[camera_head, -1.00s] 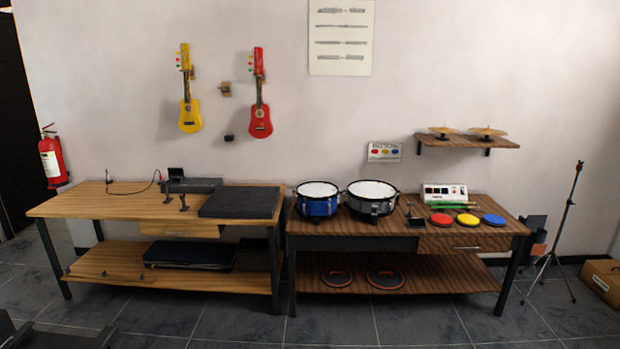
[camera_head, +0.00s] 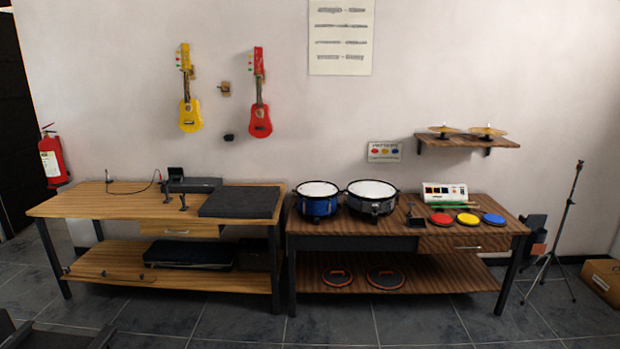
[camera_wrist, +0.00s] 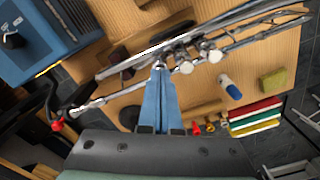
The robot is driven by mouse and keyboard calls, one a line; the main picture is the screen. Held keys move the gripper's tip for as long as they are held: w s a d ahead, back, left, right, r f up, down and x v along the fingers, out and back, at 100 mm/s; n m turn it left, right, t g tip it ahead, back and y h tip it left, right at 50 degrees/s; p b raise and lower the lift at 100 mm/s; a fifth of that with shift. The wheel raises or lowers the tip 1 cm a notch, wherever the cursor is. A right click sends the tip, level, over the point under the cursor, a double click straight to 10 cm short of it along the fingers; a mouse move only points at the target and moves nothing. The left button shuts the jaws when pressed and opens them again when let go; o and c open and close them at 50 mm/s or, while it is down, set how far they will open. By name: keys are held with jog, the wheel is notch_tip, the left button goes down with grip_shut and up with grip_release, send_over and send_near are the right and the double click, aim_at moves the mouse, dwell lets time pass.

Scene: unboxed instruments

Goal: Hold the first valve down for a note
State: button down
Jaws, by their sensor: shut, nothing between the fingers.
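In the wrist view a silver trumpet (camera_wrist: 127,64) lies across the upper part, its mouthpiece end at the lower left. Two pale valve caps, one (camera_wrist: 186,67) and another (camera_wrist: 215,56) further right, show clear of my fingers. My gripper (camera_wrist: 160,71) is shut, its blue fingers together and empty. The fingertips overlap the valve spot nearest the mouthpiece, the first valve, which they mostly hide. I cannot tell whether they touch it or whether it is pressed. The head view shows neither trumpet nor gripper.
In the wrist view a wooden surface (camera_wrist: 282,47) lies below the trumpet. A blue-and-white bottle (camera_wrist: 230,88), an olive block (camera_wrist: 273,80) and coloured bars (camera_wrist: 255,116) are at the right. A blue box (camera_wrist: 45,38) is at the upper left.

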notch_tip(320, 180, up, 7)
jog(key=p, duration=0.7)
dwell(0.6)
